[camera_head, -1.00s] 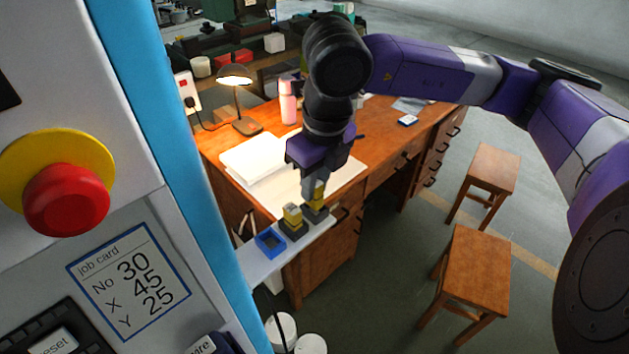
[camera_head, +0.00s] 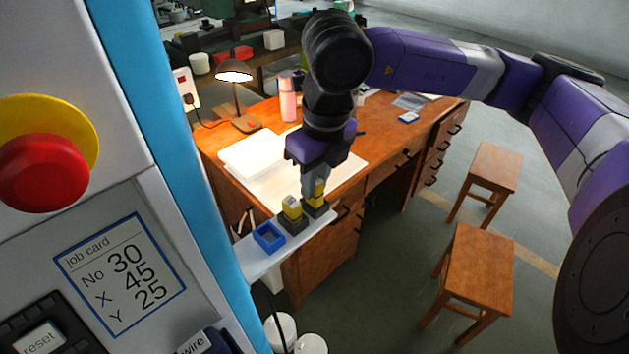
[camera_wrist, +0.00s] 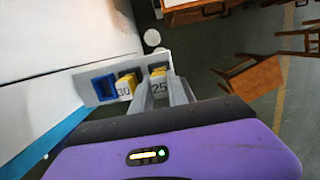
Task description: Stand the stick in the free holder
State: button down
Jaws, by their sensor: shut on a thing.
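A yellow stick marked 25 (camera_wrist: 159,84) is between the fingers of my gripper (camera_wrist: 165,96), which is shut on it. In the head view my gripper (camera_head: 318,184) points down and holds the yellow stick (camera_head: 319,190) upright at the right-hand dark holder (camera_head: 316,210). The stick's lower end meets the holder's top; how deep it sits is hidden. A second yellow stick marked 30 (camera_wrist: 125,89) stands in the neighbouring dark holder (camera_head: 293,226), just left of mine; it also shows in the head view (camera_head: 291,209).
A blue open tray (camera_head: 268,238) lies left of the holders on the pale shelf (camera_head: 262,262). A machine panel with a job card (camera_head: 120,272) reading 30, 45, 25 fills the left. A wooden desk (camera_head: 315,262) stands behind; two stools (camera_head: 468,275) stand right.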

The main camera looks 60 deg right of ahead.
jog(key=c, duration=1.3)
grip_release()
jog(key=shift+r, duration=0.1)
jog(key=r+p, duration=0.1)
jog(key=p, duration=0.1)
jog(key=shift+r+p, duration=0.25)
jog(key=shift+p, duration=0.05)
notch_tip(320, 180, up, 12)
jog(key=s+b, duration=0.1)
jog(key=b, duration=0.1)
jog(key=shift+s+a+f, duration=0.25)
jog(key=shift+s, duration=0.15)
